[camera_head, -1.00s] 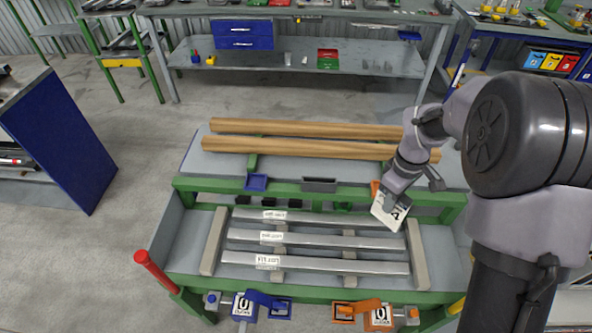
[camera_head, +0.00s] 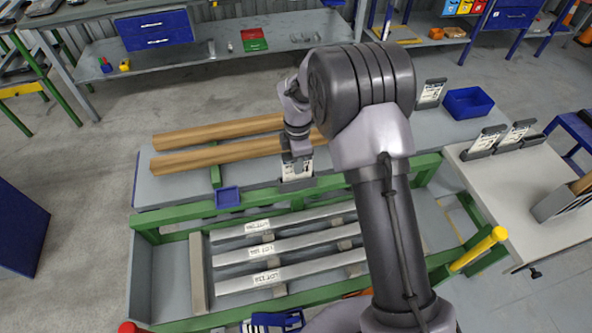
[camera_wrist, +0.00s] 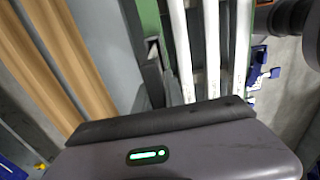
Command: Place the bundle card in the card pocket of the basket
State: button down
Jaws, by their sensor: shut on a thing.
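My gripper (camera_head: 297,155) is shut on the bundle card, a white card (camera_head: 297,170) with dark print. It holds the card upright over the back green rail of the green-framed basket (camera_head: 172,217). Whether the card touches the rail or a holder there cannot be told. Three silver bars with white LOT labels lie in the basket. A small blue holder (camera_head: 228,197) sits at the back rail, left of the card. In the wrist view only my gripper's body (camera_wrist: 160,140) shows; fingertips and card are hidden.
Two wooden beams (camera_head: 215,157) lie on the grey shelf behind the basket. A white side table (camera_head: 520,195) with upright card holders stands to the right, near a blue bin (camera_head: 468,103). A yellow-ended handle (camera_head: 480,248) sticks up at the basket's right.

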jog(key=shift+f, duration=0.75)
jog(key=shift+f, duration=0.2)
jog(key=c, duration=1.4)
grip_release()
jog(key=shift+r, duration=0.15)
